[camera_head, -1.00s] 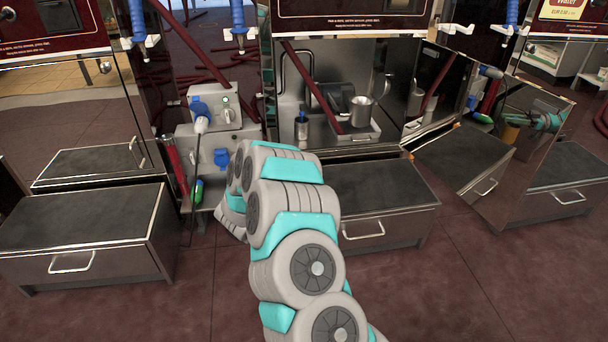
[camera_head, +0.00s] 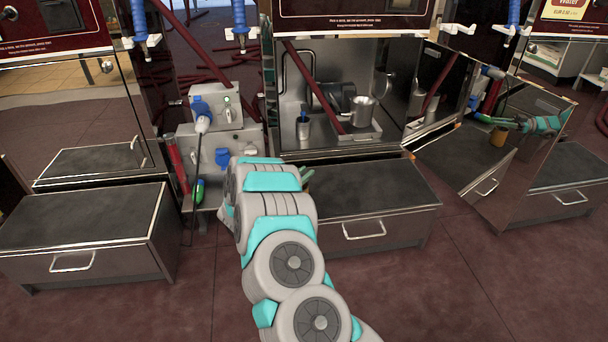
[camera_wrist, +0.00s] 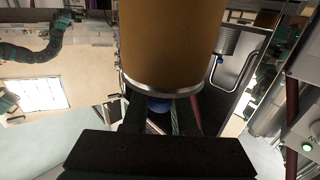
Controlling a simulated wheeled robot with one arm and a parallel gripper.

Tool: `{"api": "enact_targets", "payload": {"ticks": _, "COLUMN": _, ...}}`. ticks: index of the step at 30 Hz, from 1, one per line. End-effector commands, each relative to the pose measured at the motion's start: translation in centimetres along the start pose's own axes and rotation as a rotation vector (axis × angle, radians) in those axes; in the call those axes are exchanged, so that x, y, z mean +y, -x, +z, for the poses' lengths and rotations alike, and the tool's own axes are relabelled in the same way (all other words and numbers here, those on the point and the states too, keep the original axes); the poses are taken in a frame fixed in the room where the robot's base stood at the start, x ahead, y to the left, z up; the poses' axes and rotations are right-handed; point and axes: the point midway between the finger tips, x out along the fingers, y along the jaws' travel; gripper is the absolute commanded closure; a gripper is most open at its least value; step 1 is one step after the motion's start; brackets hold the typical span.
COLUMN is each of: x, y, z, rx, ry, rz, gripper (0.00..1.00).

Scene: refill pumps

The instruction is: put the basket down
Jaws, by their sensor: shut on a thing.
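The basket (camera_wrist: 172,45) appears as an orange-brown cylinder with a shiny metal rim in the wrist view, filling the upper middle. My gripper (camera_wrist: 160,112) is shut on it at the rim end. In the head view my arm hides the basket itself, and only a bit of green by the wrist shows above the drawer unit. The mirror-like panel at right shows a small reflection of the gripper holding the brown cylinder. What lies directly under the basket is not visible.
A drawer unit (camera_head: 375,190) with a bare dark top stands right of my arm, and another (camera_head: 75,225) stands at left. Behind are a steel recess with a metal mug (camera_head: 362,112), a grey box with blue plugs (camera_head: 222,158), and slanting dark red hoses.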

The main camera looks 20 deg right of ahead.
Motion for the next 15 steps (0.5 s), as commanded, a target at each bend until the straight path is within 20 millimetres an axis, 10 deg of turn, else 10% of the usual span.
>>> {"api": "enact_targets", "payload": {"ticks": 5, "x": 0.00, "y": 0.00, "z": 0.38, "rx": 0.000, "ry": 0.000, "rz": 0.000, "gripper": 1.00}}
{"api": "enact_targets", "payload": {"ticks": 6, "x": 0.01, "y": 0.00, "z": 0.30, "rx": 0.000, "ry": 0.000, "rz": 0.000, "gripper": 0.70}}
{"api": "enact_targets", "payload": {"ticks": 15, "x": 0.01, "y": 0.00, "z": 0.27, "rx": 0.000, "ry": 0.000, "rz": 0.000, "gripper": 0.44}}
